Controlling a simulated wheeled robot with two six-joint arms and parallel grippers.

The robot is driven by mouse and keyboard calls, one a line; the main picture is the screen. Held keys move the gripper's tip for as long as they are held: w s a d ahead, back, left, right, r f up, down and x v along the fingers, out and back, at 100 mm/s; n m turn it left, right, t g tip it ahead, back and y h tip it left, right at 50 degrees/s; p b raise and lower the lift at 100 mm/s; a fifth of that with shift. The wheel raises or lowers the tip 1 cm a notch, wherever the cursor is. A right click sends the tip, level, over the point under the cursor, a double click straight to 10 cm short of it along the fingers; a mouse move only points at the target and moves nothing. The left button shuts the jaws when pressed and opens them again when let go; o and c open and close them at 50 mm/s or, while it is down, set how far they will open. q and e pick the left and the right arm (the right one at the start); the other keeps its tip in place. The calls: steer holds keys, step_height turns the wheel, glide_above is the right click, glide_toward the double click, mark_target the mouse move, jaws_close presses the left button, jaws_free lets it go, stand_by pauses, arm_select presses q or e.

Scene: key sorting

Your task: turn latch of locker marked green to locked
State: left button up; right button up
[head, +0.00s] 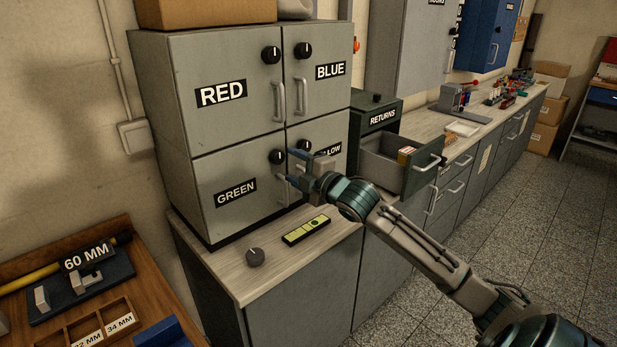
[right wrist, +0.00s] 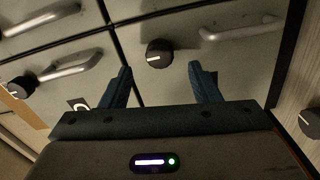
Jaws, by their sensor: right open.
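The green locker (head: 236,203) is the lower left door of the grey locker block, shut, with a GREEN label. Its round black latch knob (head: 277,156) has a pale pointer line. The same knob shows in the right wrist view (right wrist: 159,53), its line pointing roughly toward picture left. My right gripper (head: 291,166) is open and empty in front of this door. In the right wrist view its blue fingers (right wrist: 160,70) stand apart, one on each side of the knob, with visible gaps. The door's handle (right wrist: 240,30) lies right of the knob there. My left gripper is out of view.
Beside it are the red (head: 222,94), blue (head: 330,71) and yellow (head: 328,136) lockers, the last partly hidden by my gripper. An open returns drawer (head: 408,178) juts out at right.

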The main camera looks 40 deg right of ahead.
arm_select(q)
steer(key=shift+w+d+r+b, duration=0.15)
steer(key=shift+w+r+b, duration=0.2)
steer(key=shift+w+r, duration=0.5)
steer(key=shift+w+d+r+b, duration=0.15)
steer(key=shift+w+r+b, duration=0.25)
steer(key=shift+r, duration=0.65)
arm_select(e)
steer(key=shift+s+d, duration=0.15)
steer(key=shift+s, duration=2.35)
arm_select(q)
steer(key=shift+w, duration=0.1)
